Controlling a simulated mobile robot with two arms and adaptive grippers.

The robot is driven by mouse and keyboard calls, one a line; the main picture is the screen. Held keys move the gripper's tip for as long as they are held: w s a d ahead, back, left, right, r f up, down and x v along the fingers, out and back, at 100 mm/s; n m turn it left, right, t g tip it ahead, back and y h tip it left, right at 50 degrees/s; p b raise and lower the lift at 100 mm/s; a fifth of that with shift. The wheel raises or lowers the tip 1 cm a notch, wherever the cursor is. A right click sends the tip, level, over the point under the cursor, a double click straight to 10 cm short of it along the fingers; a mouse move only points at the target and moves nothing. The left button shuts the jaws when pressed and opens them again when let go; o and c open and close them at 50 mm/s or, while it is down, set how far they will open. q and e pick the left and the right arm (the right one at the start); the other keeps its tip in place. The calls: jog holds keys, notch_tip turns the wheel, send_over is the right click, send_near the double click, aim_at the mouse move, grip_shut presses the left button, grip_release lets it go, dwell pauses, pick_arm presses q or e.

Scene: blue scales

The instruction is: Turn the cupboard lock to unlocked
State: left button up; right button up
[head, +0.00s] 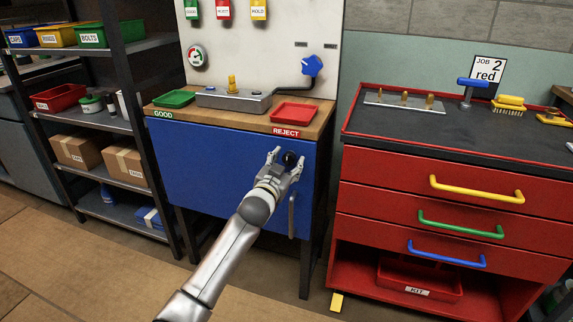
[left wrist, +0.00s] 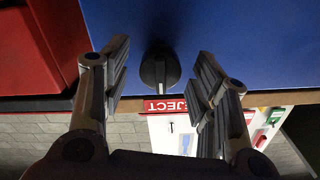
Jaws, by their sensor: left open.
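The cupboard (head: 222,170) has a blue front under a wooden top. Its lock is a round black knob (head: 290,157) near the upper right of the front. In the left wrist view the knob (left wrist: 160,70) shows a raised ridge that runs up and down the picture. My left gripper (head: 286,161) is open, with its fingers pointing at the cupboard front. One finger is on each side of the knob in the left wrist view, with clear gaps on both sides. I cannot tell how deep the knob sits between the fingertips. My right gripper is not in view.
A grey vertical door handle (head: 292,214) is below the knob. A REJECT label (head: 286,132) and red tray (head: 294,113) are just above. A red drawer cabinet (head: 400,190) stands close on the right. A dark shelf rack (head: 110,120) is left; the floor in front is clear.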

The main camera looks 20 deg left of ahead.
pick_arm(q)
jog(key=c, duration=1)
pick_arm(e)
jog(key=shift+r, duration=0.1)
